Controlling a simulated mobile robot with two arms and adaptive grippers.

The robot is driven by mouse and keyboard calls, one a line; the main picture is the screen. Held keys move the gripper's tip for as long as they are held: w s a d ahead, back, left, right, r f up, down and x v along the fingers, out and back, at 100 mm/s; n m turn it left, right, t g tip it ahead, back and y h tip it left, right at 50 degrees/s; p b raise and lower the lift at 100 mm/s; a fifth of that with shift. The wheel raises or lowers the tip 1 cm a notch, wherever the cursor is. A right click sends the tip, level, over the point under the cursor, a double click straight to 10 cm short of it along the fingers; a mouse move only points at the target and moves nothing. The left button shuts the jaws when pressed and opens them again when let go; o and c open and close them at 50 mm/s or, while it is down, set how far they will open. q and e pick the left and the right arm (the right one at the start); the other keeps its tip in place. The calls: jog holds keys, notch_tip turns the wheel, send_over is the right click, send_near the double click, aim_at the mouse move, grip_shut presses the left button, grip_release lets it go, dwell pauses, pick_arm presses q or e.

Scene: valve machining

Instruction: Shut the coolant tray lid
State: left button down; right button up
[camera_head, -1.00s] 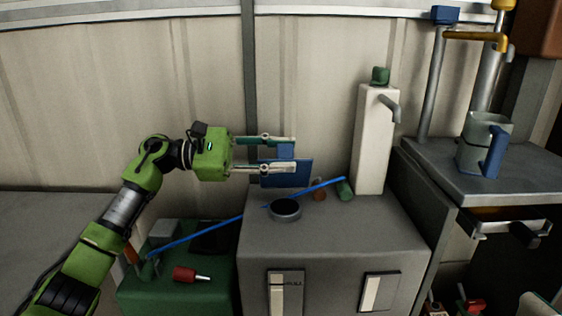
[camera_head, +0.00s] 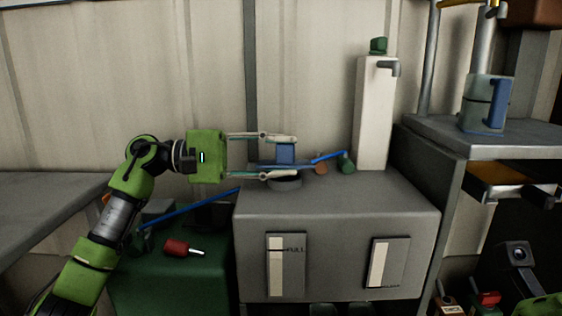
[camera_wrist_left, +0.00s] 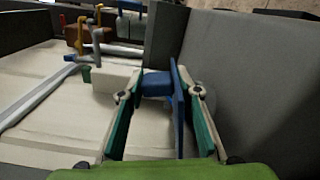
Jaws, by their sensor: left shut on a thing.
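My left gripper (camera_head: 284,154) is shut on a blue block (camera_head: 286,153) that stands on a thin blue plate (camera_head: 268,166). The plate is about level and just above a round grey disc (camera_head: 284,184) on the grey cabinet; contact cannot be told. In the left wrist view the block (camera_wrist_left: 157,84) sits between the fingers, with the plate (camera_wrist_left: 178,105) beside it. A shallow open tray (camera_head: 500,182) with an amber inside shows under the shelf at right. I cannot tell which part is its lid. A green and black part of my right arm (camera_head: 540,305) shows at bottom right; its fingers are hidden.
The grey cabinet (camera_head: 335,215) carries a white column (camera_head: 375,115) with a spout. A blue rod (camera_head: 190,208) slants from the green box (camera_head: 180,285) towards the cabinet. A red-handled tool (camera_head: 178,247) lies on that box.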

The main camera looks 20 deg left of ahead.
pick_arm(q)
jog(key=shift+s+d+f+b, duration=0.1)
jog(key=shift+s+f+b, duration=0.1)
jog(key=shift+f, duration=0.15)
jog(key=shift+s+f+b, duration=0.1)
jog(key=shift+f+b, duration=0.1)
jog(key=shift+f, duration=0.3)
jog(key=c, duration=1.6)
grip_release()
jog(key=shift+r, duration=0.35)
